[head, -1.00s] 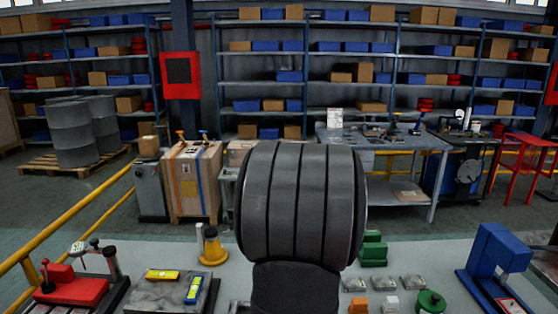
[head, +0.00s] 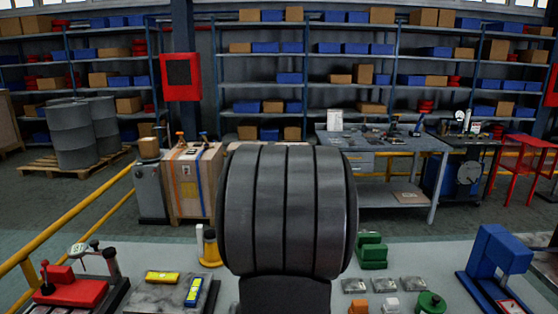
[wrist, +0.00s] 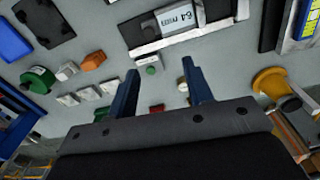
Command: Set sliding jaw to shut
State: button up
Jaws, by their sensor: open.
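A grey block marked "64 mm" (wrist: 175,20) lies on a black-and-white fixture (wrist: 205,32) at the top of the wrist view. A small pale piece with a green button (wrist: 151,70) sits just below it. I cannot tell which part is the sliding jaw. My gripper (wrist: 160,67) has two blue fingers spread apart and empty, pointing toward the fixture from above the bench. The fingers do not visibly touch anything. In the head view my arm hides the gripper and this fixture.
A yellow-orange round stand (wrist: 272,82) is at the right of the wrist view. A green round part (wrist: 38,80), an orange block (wrist: 93,61) and several small pale blocks are at the left. In the head view a blue frame (head: 495,265) and a red-based gauge (head: 75,290) flank the bench.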

jog(key=shift+a+f+n, duration=0.1)
jog(key=shift+a+n, duration=0.05)
jog(key=shift+n, duration=0.25)
